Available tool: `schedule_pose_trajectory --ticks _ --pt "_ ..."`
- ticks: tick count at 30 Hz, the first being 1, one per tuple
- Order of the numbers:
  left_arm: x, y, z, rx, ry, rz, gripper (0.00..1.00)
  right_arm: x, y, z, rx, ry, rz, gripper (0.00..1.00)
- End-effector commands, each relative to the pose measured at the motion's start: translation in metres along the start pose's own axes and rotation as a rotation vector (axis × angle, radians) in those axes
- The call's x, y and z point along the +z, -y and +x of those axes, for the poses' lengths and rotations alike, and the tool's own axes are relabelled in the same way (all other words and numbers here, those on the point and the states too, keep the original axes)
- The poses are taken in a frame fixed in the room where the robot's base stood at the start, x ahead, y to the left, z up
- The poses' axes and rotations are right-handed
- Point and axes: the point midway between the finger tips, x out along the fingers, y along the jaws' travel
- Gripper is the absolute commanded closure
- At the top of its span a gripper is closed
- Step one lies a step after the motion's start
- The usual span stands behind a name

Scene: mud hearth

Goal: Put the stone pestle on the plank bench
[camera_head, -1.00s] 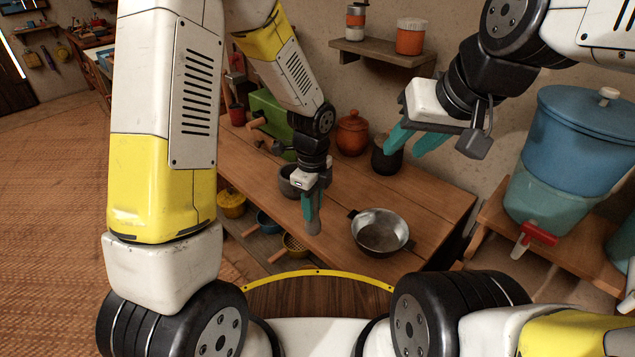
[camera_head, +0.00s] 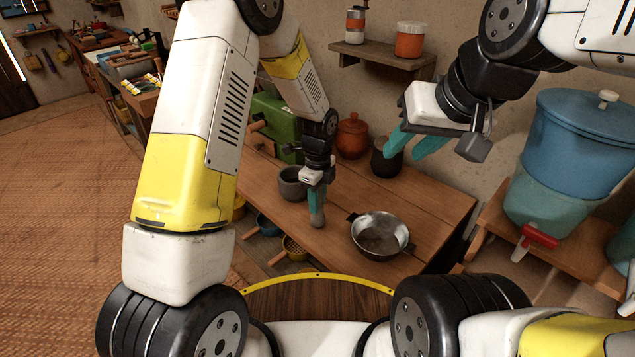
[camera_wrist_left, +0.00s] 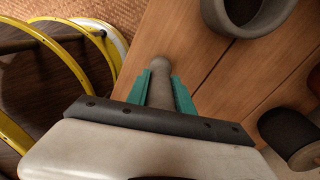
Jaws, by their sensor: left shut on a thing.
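The grey stone pestle (camera_head: 317,216) is held by my left gripper (camera_head: 317,193), with its rounded end pointing down. The pestle also shows in the left wrist view (camera_wrist_left: 160,80), between the two teal fingers (camera_wrist_left: 160,92). The wooden plank bench (camera_head: 440,208) lies below it. The pestle's end appears over the bench top near the front edge; I cannot tell whether it touches. My right gripper (camera_head: 416,148) is open and empty, above the back of the bench.
A grey stone bowl (camera_head: 293,186) stands behind the pestle, and a metal pan (camera_head: 381,238) sits to its right. A dark pot (camera_head: 386,160), an orange lidded jar (camera_head: 352,135) and a green box (camera_head: 272,118) stand toward the back. Bare planks lie between bowl and pan.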

Motion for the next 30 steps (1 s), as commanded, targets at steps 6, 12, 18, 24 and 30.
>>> schedule_pose_trajectory --ticks 6,12,18,24,30 --pt "0.0 0.0 0.003 0.0 0.0 -0.001 0.52 0.0 0.0 0.0 0.0 0.0 0.0 0.64" --pt "0.0 0.0 0.003 0.001 0.0 0.0 0.5 0.0 0.0 0.0 0.0 0.0 0.0 0.64" --pt "0.0 0.0 -0.002 0.0 0.0 0.0 0.5 0.0 0.0 0.0 0.0 0.0 0.0 0.64" --pt "0.0 0.001 -0.034 -0.005 0.0 -0.001 0.5 0.0 0.0 0.0 0.0 0.0 0.0 0.64" --pt "0.0 0.001 -0.078 -0.003 0.0 -0.001 0.5 0.0 0.0 0.0 0.0 0.0 0.0 0.64"
